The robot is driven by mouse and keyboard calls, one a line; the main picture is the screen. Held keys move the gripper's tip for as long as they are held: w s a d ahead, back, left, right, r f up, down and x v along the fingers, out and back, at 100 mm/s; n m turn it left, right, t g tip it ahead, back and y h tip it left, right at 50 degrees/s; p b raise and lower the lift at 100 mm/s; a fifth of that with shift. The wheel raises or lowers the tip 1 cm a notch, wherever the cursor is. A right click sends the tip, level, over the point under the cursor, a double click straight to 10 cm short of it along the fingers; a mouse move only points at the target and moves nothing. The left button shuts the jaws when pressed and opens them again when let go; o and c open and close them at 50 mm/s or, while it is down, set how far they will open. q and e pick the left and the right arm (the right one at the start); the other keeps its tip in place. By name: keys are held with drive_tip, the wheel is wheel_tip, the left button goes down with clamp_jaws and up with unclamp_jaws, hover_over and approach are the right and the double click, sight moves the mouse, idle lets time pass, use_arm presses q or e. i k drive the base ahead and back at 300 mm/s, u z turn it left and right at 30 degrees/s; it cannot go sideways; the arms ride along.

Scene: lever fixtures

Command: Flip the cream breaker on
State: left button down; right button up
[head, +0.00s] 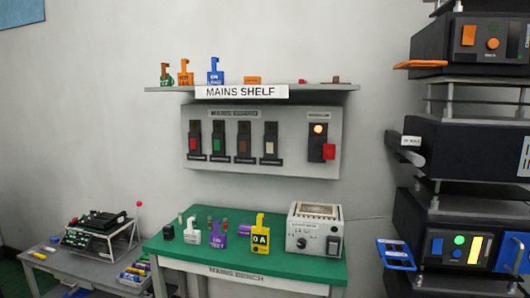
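The cream breaker (269,147) is the rightmost of the row of black breakers on the grey wall board (292,155). Its cream toggle sits about midway down its black housing; whether it stands on or off is too small to tell. To its left are breakers with a brown toggle (244,146), a green toggle (217,145) and a red toggle (193,144). Neither of my grippers shows in the head view.
A larger switch with a red handle (329,152) and a lit lamp (319,129) is right of the breakers. A shelf (330,88) with padlock-like tags overhangs the board. Below, a green bench (185,247) holds tags and a grey meter box (314,232). Black racks (450,150) stand right.

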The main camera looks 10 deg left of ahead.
sight(269, 145)
drive_tip(key=z, duration=0.8)
drive_tip(key=i, duration=1.85)
drive_tip(key=u, duration=0.8)
